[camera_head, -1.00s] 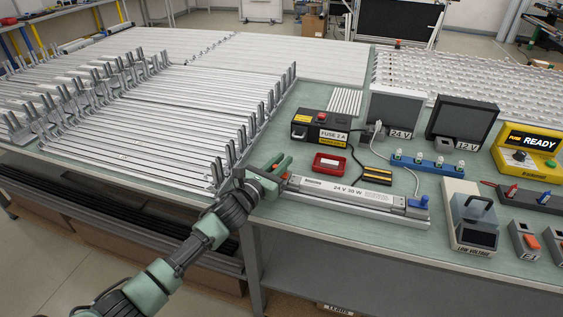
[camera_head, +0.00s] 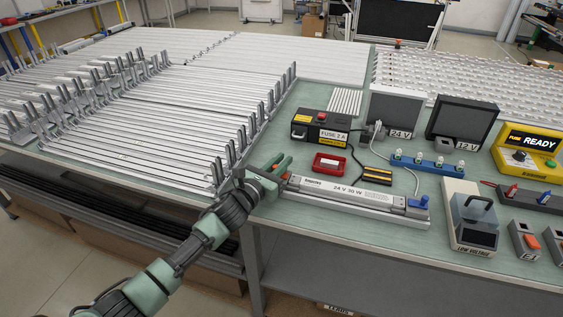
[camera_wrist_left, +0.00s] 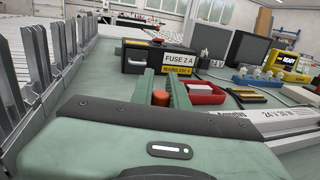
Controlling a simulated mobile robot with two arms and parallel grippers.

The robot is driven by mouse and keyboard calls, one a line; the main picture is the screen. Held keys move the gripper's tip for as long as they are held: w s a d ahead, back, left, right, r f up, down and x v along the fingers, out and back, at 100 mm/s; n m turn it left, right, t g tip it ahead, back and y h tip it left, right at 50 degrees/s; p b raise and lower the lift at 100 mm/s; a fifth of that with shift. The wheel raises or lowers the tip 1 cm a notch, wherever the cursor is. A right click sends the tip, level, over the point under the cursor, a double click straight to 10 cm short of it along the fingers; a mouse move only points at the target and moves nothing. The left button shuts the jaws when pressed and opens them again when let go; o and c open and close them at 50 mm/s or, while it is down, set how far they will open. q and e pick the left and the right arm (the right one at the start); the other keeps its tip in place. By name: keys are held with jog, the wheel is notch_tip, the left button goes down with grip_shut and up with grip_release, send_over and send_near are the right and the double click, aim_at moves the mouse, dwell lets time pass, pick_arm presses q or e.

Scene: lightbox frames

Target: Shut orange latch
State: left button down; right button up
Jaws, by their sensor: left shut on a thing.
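The orange latch (camera_wrist_left: 160,98) shows in the left wrist view as a short orange cylinder between my two green fingers. It sits at the left end of a long white unit marked 24 V 30 W (camera_head: 345,190), and only a small orange bit of it shows in the head view. My left gripper (camera_head: 281,166) is at that end of the unit, with its fingers closed on the latch. The lower part of the latch is hidden by the gripper body in the left wrist view. My right gripper is not in view.
A red tray (camera_head: 328,163) and a black FUSE 2 A box (camera_head: 320,128) stand just behind the unit. Metal rack posts (camera_head: 228,155) rise close to the left of my gripper. A blue knob (camera_head: 424,201) is at the unit's right end.

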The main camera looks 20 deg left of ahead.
pick_arm(q)
jog(key=shift+s+d, duration=0.1)
jog(key=shift+d, duration=1.3)
jog(key=c, duration=1.5)
grip_release()
jog(key=shift+c, duration=0.2)
jog(key=shift+o, duration=0.9)
jog(key=shift+d, duration=0.15)
jog(key=shift+s+a+b, duration=0.2)
jog(key=shift+b, duration=0.1)
jog(key=v, duration=0.7)
jog(key=shift+s+b, duration=0.15)
jog(key=shift+b, duration=0.2)
